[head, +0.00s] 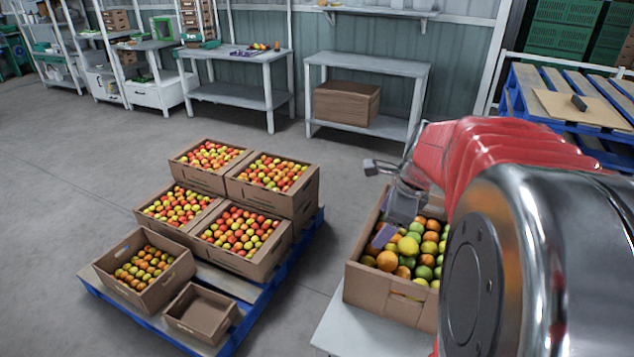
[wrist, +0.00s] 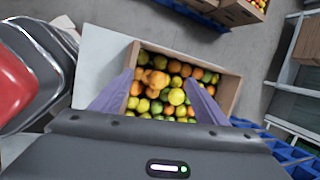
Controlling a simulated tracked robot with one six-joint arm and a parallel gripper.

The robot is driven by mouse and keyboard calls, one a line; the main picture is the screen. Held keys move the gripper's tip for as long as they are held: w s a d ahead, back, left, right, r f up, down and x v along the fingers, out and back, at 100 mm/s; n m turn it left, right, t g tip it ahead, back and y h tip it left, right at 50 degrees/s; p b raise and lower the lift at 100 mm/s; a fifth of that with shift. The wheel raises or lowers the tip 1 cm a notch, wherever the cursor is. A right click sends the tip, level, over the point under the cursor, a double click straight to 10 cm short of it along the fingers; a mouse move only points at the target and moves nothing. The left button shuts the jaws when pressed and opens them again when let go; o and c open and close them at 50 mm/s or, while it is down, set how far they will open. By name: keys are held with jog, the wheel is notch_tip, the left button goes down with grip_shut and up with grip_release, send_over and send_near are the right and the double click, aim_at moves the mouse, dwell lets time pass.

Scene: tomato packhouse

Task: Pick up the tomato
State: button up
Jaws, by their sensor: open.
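Many tomatoes, orange, yellow and green, fill an open cardboard box (head: 385,295) on a pale table in the head view. The box also shows in the wrist view (wrist: 229,92), with its tomatoes (wrist: 175,82) between and beyond my fingers. In the head view, an orange tomato (head: 387,261) lies near my finger at the left of the pile. My gripper (head: 383,236) is over the box, with its purple fingers apart. In the wrist view my gripper (wrist: 168,98) is open, with nothing held. I cannot tell whether a finger touches a tomato. My arm hides the right part of the box.
A blue pallet (head: 233,345) on the left holds several cardboard boxes of tomatoes and a small empty box (head: 200,312). Grey benches (head: 365,64) stand along the back wall. Another blue pallet (head: 590,140) is at the right. Open floor lies left of the pallet.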

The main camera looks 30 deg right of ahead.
jog(key=s+d+f+m, duration=0.1)
jog(key=d+f+m, duration=0.1)
jog(key=d+m, duration=0.3)
jog(key=d+f+m, duration=0.3)
jog(key=d+m, duration=0.2)
jog(key=d, duration=0.4)
jog(key=shift+s+d+f+m, duration=0.15)
jog(key=shift+s+m, duration=0.2)
jog(key=shift+m, duration=0.05)
send_near(412, 243)
jog(key=x, duration=0.4)
jog(key=shift+f, duration=0.35)
jog(key=shift+w+f, duration=0.1)
jog(key=shift+f, duration=0.2)
jog(key=shift+x, duration=2.6)
jog(key=shift+w+r, duration=0.1)
jog(key=shift+w, duration=0.05)
jog(key=shift+c, duration=0.3)
